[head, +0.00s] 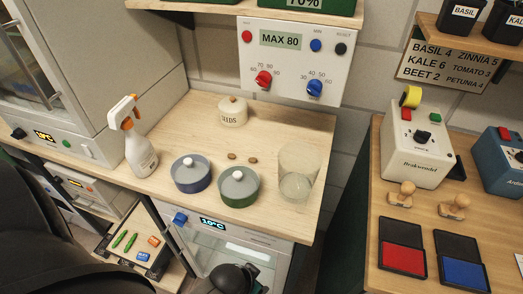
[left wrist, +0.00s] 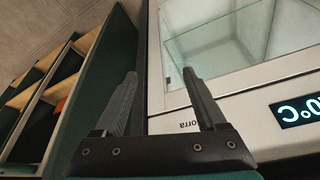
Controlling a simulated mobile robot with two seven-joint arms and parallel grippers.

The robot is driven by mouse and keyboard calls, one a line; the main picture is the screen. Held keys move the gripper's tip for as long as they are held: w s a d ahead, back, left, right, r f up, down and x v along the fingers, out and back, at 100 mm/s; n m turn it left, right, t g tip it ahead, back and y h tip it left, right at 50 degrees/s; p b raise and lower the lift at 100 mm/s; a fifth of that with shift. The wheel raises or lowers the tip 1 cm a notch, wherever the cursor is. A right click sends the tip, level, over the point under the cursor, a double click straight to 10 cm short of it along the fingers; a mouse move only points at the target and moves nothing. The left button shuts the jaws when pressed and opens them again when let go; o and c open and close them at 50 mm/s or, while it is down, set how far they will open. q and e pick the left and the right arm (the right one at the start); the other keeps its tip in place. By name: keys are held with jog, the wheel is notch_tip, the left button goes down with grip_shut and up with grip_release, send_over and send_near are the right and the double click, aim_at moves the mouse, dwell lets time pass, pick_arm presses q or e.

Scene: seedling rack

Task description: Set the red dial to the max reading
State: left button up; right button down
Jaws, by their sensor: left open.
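The red dial (head: 263,79) is a round knob on the left of the white control panel (head: 290,98) on the back wall, with small numbers around it. Its pointer is too small to read. My left gripper (left wrist: 159,73) is open and empty in the left wrist view, in front of a glass-doored cabinet (left wrist: 225,85). It is well apart from the red dial, which that view does not show. My right gripper is not in view.
Below the panel is a wooden worktop (head: 215,138) with a spray bottle (head: 138,152), a lidded seed jar (head: 232,112), a blue pot (head: 191,176), a green pot (head: 239,190) and a glass jar (head: 297,172). A shelf (head: 255,11) overhangs the panel. Space directly before the panel looks clear.

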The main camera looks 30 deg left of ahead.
pick_arm(q)
jog(key=w+a+r+t+p, duration=0.1)
jog(key=w+r, duration=0.1)
jog(key=r, duration=0.7)
jog(key=w+r+t, duration=0.1)
jog(key=w+r, duration=0.1)
jog(key=r, duration=0.8)
jog(key=n+t+y, duration=0.4)
jog(key=t+y, duration=0.1)
jog(key=t, duration=0.6)
send_near(261, 84)
jog(key=x, duration=0.9)
jog(key=shift+w+a, duration=0.1)
jog(key=shift+w, duration=0.15)
grip_shut()
